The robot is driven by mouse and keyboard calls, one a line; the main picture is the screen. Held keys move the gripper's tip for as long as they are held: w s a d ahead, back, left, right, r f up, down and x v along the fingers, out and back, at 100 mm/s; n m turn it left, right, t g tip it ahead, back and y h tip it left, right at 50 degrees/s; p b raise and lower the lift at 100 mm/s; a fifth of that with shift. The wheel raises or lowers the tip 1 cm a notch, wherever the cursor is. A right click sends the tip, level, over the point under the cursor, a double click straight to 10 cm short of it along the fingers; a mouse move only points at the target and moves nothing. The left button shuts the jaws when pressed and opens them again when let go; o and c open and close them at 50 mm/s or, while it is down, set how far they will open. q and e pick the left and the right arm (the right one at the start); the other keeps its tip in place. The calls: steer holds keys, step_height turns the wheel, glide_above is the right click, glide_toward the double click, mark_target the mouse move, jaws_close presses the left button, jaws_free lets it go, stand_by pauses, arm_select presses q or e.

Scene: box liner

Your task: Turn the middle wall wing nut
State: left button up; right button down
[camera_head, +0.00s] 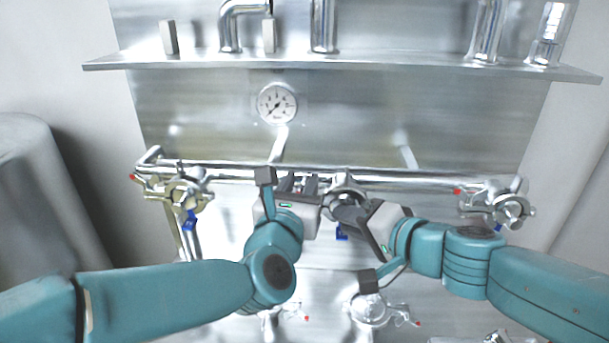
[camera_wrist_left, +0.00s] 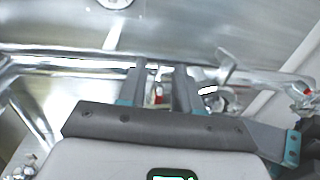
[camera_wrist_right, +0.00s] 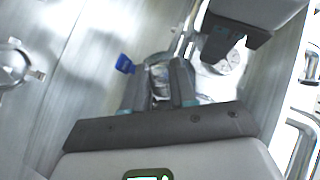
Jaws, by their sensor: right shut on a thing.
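The middle wall clamp (camera_head: 343,192) is a round metal fitting on the horizontal pipe, with a blue tag (camera_head: 341,233) hanging below it; the tag also shows in the right wrist view (camera_wrist_right: 125,64). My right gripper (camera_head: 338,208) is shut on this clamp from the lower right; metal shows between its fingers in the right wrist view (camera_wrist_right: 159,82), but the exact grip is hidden. My left gripper (camera_head: 299,182) is open just left of the clamp at pipe height. A small red-tipped part (camera_wrist_left: 158,94) shows between its parted fingers, the likely wing nut end, without clear contact.
Similar clamps sit at the left (camera_head: 187,192) and right (camera_head: 508,207) pipe ends, with more fittings (camera_head: 369,309) below. A pressure gauge (camera_head: 277,104) is above the pipe and a metal shelf (camera_head: 340,61) higher up. A grey cylinder (camera_head: 40,190) stands far left.

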mark_target(305, 178)
arm_select(q)
steer(key=shift+w+d, duration=0.15)
steer(key=shift+w, duration=0.65)
steer(key=shift+w+d, duration=0.1)
steer(key=shift+w, duration=0.7)
jaws_close()
steer(key=shift+h, duration=0.3)
steer(key=shift+r+m+g+h, duration=0.1)
steer(key=shift+m+g+h, duration=0.2)
steer(key=shift+m+h, duration=0.8)
steer(key=shift+s+d+m+g+h, duration=0.1)
steer(key=shift+d+m+g+h, duration=0.2)
steer(key=shift+h, duration=0.5)
